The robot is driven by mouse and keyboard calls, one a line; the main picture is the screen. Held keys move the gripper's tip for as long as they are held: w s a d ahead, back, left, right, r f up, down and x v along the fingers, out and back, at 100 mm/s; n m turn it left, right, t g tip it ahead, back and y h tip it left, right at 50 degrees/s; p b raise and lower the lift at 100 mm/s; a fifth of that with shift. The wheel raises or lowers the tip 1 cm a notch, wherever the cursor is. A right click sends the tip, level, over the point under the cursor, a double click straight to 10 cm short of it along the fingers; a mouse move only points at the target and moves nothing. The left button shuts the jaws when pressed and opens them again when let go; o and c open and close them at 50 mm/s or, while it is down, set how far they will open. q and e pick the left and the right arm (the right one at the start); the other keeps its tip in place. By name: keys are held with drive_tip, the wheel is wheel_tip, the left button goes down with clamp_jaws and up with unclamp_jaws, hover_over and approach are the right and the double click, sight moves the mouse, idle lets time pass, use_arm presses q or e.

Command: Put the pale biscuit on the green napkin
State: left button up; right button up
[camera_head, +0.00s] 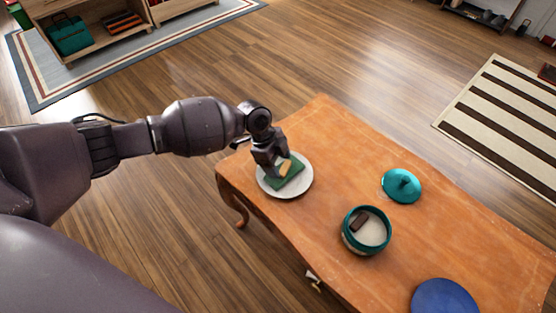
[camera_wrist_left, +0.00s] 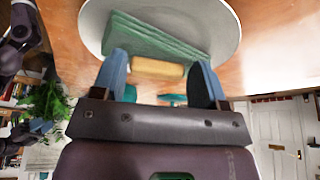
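The pale biscuit (camera_head: 285,167) is a small tan block at the fingertips of my left gripper (camera_head: 281,164). In the left wrist view the biscuit (camera_wrist_left: 158,68) fills the gap between the two blue fingers (camera_wrist_left: 158,66). The left gripper looks shut on it. The folded green napkin (camera_head: 289,180) lies on a white plate (camera_head: 303,186); the napkin also shows in the wrist view (camera_wrist_left: 150,38). The biscuit is over the napkin, low down; I cannot tell if they touch.
The orange table (camera_head: 320,140) also holds an open teal jar (camera_head: 347,238) with a dark biscuit (camera_head: 359,221) inside, its teal lid (camera_head: 402,185) and a blue plate (camera_head: 443,298). Bare table separates the white plate from the jar.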

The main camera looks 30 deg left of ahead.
use_arm(q)
drive_tip(key=shift+o, duration=1.4)
drive_tip(key=shift+r, duration=0.15)
drive_tip(key=shift+a+r, duration=0.1)
drive_tip(key=shift+r, duration=0.25)
drive_tip(key=p+v, duration=0.3)
drive_tip(key=v, duration=0.8)
drive_tip(key=shift+r, duration=0.2)
use_arm(e)
drive_tip(key=shift+s+d+m+g, duration=0.3)
drive_tip(key=shift+s+d+m, duration=0.2)
drive_tip(key=shift+s, duration=0.25)
drive_tip(key=shift+w+a+r, duration=0.1)
drive_tip(key=shift+w+r, duration=0.05)
drive_tip(key=shift+w, duration=0.05)
